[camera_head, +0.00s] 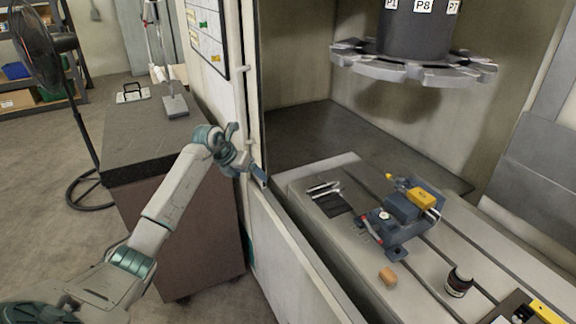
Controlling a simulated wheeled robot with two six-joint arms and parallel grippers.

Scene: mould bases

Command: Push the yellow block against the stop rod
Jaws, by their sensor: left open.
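The yellow block (422,198) sits in or on the blue-grey vise (398,209), at the vise's far right part. A thin rod with a small yellow end (389,177) shows at the vise's far left side; it may be the stop rod, but it is too small to tell whether the block touches it. My left gripper (246,160) is open and empty. It is outside the machine, by the door frame, well to the left of the vise and the block. My right gripper is not in view.
The vise stands on a grey slotted machine table (352,262). A dark cloth with tools (330,200), an orange-brown piece (388,276) and a dark jar (459,281) lie around it. A tool carousel (415,66) hangs above. A dark-topped cabinet (150,135) is left of the machine.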

